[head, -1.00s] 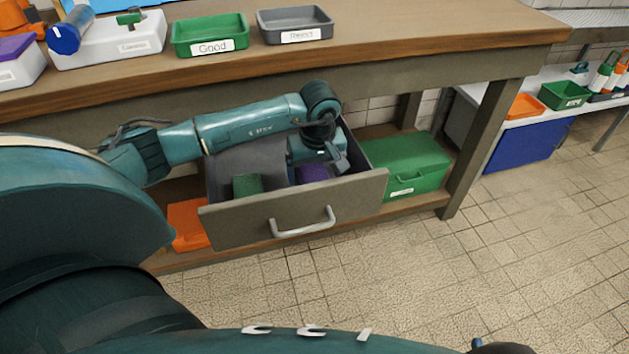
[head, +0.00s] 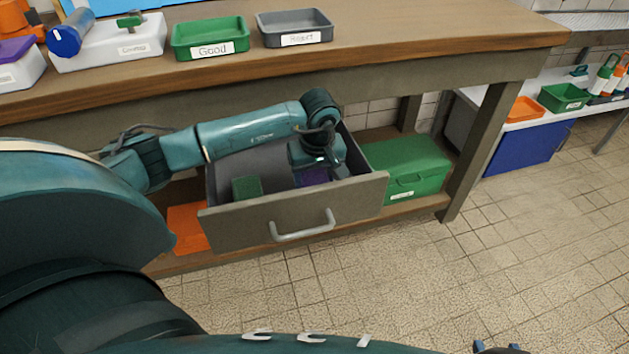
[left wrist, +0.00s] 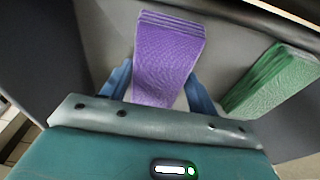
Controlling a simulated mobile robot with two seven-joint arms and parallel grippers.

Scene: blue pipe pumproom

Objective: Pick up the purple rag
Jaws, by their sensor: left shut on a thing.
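The purple rag (head: 313,176) lies in the open drawer, partly hidden by my left gripper (head: 322,170). In the left wrist view the folded purple rag (left wrist: 168,55) sits between the two blue fingers of my left gripper (left wrist: 160,85), one on each side. The gripper is shut on it, and the rag is still down in the drawer. A sliver of my right gripper (head: 498,349) shows at the bottom edge of the head view; too little shows to tell its state.
A green folded rag (head: 247,187) lies in the same drawer, left of the purple one; it also shows in the left wrist view (left wrist: 272,80). The drawer front (head: 255,218) and walls surround my gripper. A green box (head: 410,165) stands right of the drawer. The bench top (head: 420,40) is above.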

